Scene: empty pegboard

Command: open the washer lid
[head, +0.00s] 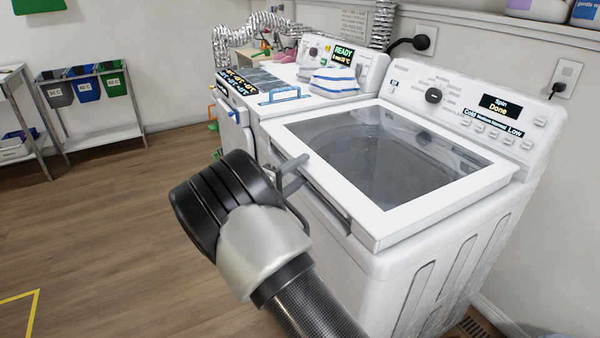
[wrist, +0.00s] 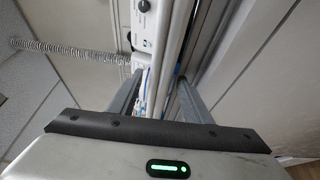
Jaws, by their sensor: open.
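The washer (head: 455,270) is the white machine at the right in the head view. Its lid (head: 385,170) has a white frame around a dark glass pane and lies down flat over the top, shut as far as I can see. A dark grey handle strip (head: 326,203) runs along the lid's front edge. My gripper (head: 297,172) is at the left end of that front edge, its fingers open. In the wrist view, the two fingers (wrist: 158,98) stand apart on either side of narrow white and grey edges. I cannot tell whether either finger touches the lid or handle.
A second white machine (head: 235,128) stands close on the left, with a blue-and-white striped cloth (head: 334,82) and a blue-handled item (head: 285,96) on top. The washer's control panel (head: 490,105) rises behind the lid. Open wooden floor (head: 90,220) lies to the left.

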